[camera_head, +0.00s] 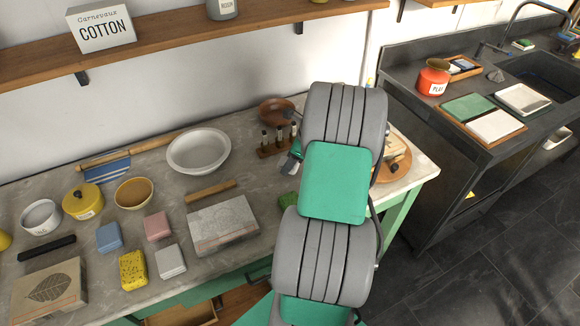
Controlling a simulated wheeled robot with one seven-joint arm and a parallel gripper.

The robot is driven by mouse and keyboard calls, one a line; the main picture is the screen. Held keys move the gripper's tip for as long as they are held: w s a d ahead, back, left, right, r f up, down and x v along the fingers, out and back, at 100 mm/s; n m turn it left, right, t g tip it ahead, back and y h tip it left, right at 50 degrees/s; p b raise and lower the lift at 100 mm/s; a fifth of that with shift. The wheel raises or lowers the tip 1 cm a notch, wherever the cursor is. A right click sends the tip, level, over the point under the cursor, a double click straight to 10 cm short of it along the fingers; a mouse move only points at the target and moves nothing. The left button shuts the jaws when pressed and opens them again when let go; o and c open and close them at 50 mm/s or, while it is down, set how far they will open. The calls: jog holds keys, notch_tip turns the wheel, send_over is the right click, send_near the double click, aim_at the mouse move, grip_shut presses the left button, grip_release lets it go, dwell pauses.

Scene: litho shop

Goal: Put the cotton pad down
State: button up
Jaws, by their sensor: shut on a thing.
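My green and grey arm fills the middle of the view and hides much of its own far end. A small grey part of my gripper (289,163) shows at the left edge of the arm, low over the back of the marble worktop (255,150). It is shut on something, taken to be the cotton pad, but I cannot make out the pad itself. Whether the pad touches the worktop is hidden. A white box lettered COTTON (101,30) stands on the wooden shelf above.
A rack of small bottles (277,142) and a brown round pan (276,111) stand close to the gripper. A white bowl (198,151), a stone slab (222,225) and several sponges and blocks lie left. Worktop between bowl and rack is bare.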

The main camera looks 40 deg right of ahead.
jog(key=shift+a+f, duration=0.1)
jog(key=shift+f, duration=1.3)
jog(key=o, duration=1.2)
jog(key=shift+f, duration=0.15)
